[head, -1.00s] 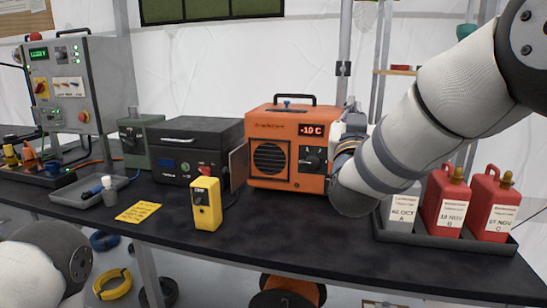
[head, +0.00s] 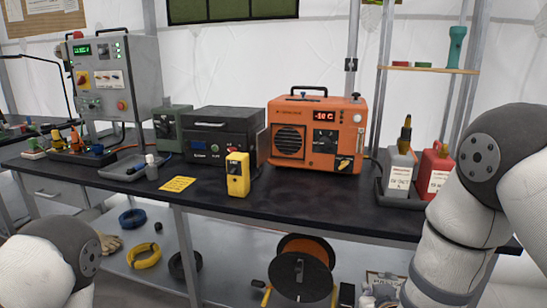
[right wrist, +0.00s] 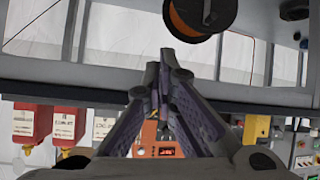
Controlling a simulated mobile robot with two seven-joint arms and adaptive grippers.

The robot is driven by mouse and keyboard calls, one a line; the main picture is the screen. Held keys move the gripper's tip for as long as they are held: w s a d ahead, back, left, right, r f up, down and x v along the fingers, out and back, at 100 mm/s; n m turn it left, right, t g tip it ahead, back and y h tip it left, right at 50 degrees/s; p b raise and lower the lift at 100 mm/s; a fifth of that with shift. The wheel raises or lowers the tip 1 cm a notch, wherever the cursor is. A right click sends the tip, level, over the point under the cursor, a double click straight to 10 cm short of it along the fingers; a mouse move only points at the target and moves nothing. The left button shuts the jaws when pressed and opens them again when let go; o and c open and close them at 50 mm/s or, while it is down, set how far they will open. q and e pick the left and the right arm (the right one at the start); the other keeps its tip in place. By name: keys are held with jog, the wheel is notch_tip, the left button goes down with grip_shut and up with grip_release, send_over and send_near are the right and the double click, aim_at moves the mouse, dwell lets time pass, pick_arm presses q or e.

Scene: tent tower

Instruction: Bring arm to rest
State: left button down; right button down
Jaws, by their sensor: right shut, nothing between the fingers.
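My right gripper (right wrist: 163,70) shows in the right wrist view, its fingers together and empty. It is in open space, apart from the bench items. That view shows the bench upside down. In the head view my right arm (head: 450,255) is folded upward at the right edge, and its gripper is out of the picture. A link of my left arm (head: 40,270) shows at the lower left, and the left gripper is not in view. An orange heater-like box (head: 345,130) with a display stands on the dark bench (head: 290,205).
On the bench stand a yellow handheld device (head: 237,176), a black case (head: 215,130), a grey control box (head: 120,85), and a tray with a white bottle (head: 400,170) and a red bottle (head: 433,165). A cable reel (head: 300,268) is under the bench. The bench front is clear.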

jog(key=s+d+f+g, duration=0.1)
jog(key=s+f+g, duration=0.4)
jog(key=s+f, duration=0.75)
jog(key=s+f+g+y, duration=0.1)
jog(key=s+f+g, duration=0.2)
jog(key=s, duration=2.4)
jog(key=d+g, duration=0.1)
jog(key=g, duration=0.3)
jog(key=shift+g+y, duration=0.4)
